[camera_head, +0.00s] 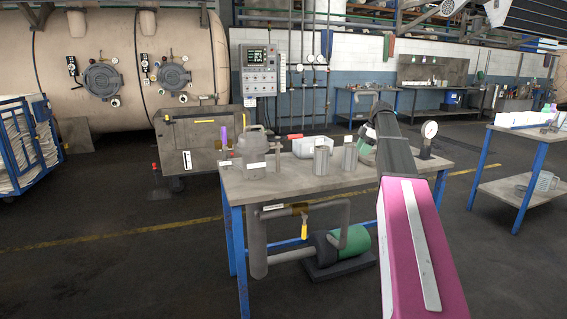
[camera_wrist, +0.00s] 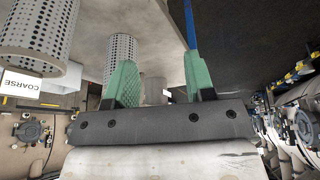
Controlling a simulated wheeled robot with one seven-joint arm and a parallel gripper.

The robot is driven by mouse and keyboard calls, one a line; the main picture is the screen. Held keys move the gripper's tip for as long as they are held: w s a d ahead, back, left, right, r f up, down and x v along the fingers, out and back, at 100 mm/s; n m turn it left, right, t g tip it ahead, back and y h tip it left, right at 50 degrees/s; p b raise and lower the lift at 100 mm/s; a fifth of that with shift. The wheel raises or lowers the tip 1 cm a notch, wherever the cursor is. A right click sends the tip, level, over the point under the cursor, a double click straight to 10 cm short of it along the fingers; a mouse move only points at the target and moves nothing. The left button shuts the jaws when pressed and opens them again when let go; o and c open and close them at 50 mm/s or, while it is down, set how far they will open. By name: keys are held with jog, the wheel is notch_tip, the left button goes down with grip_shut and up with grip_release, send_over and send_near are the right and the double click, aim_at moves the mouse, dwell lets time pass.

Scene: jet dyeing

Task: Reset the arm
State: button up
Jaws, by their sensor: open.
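My arm reaches from the lower right of the head view up over the right part of the worktable (camera_head: 262,197). In the wrist view my gripper (camera_wrist: 158,82) shows two green fingers set wide apart, with nothing held between them. A perforated metal cylinder (camera_wrist: 42,28) with a card reading COARSE stands close by at the upper left of that view. A second perforated cylinder (camera_wrist: 120,55) is just beyond the left finger. In the head view the arm partly hides the gripper and the table's right end.
On the table are a lidded grey pot (camera_head: 252,152), two metal cylinders (camera_head: 321,161), a white bin (camera_head: 303,147) and a gauge (camera_head: 429,131). A pump (camera_head: 345,242) sits below. A blue cart (camera_head: 22,145) stands left and another table (camera_head: 540,135) right. Open floor lies in front.

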jog(key=s+a+f+m+h, duration=0.1)
jog(key=s+a+f+m, duration=0.3)
jog(key=s+f, duration=0.45)
jog(key=s+a+f+m+h, duration=0.1)
jog(key=s+a+f+m, duration=0.4)
jog(key=f, duration=0.7)
jog(key=s+a+f+m+h, duration=0.1)
jog(key=s+a+f+m, duration=0.25)
jog(key=s+f, duration=0.55)
jog(key=s+a+f+m+h, duration=0.1)
jog(key=s+a+f+m, duration=0.1)
jog(key=s+f+m, duration=0.4)
jog(key=s+f, duration=0.3)
jog(key=s, duration=0.1)
jog(key=shift+s+a+f, duration=0.15)
jog(key=shift+s+f, duration=0.15)
jog(key=shift+s, duration=0.1)
